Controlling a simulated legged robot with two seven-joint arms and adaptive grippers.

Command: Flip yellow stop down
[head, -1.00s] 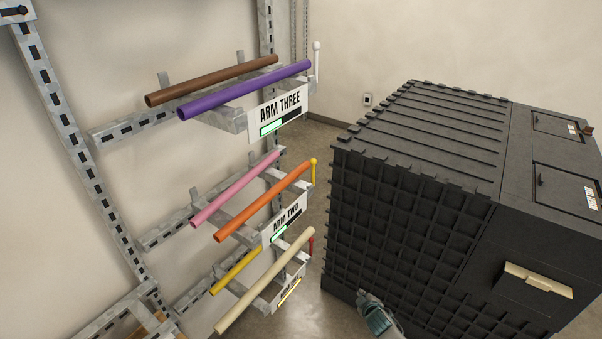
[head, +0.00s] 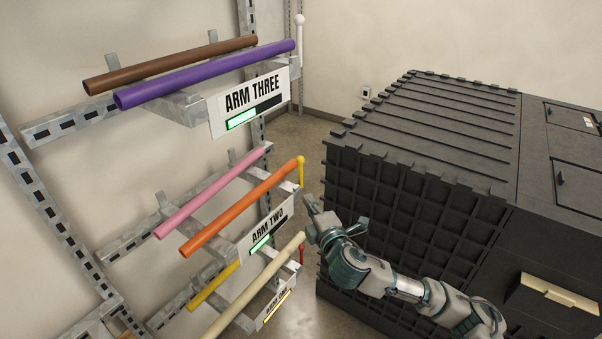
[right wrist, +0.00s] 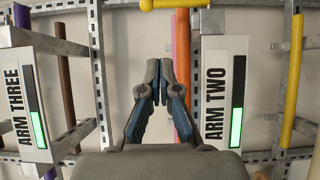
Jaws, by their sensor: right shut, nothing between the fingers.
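The yellow stop (head: 301,172) stands upright at the outer end of the rack arm labelled ARM TWO, with a round knob on top. In the right wrist view the yellow stop (right wrist: 172,4) lies along the top edge, partly cut off, with its knob at the left. My right gripper (head: 309,204) is below and slightly right of the stop, apart from it. In the right wrist view my right gripper (right wrist: 160,70) has its fingertips together with nothing between them. My left gripper is not in view.
ARM TWO holds an orange pipe (head: 238,209) and a pink pipe (head: 210,192). ARM THREE above holds a purple pipe (head: 205,72) and a brown pipe (head: 170,65), with a white stop (head: 300,40). A red stop (head: 301,254) is below. A black ribbed cabinet (head: 440,125) stands close at right.

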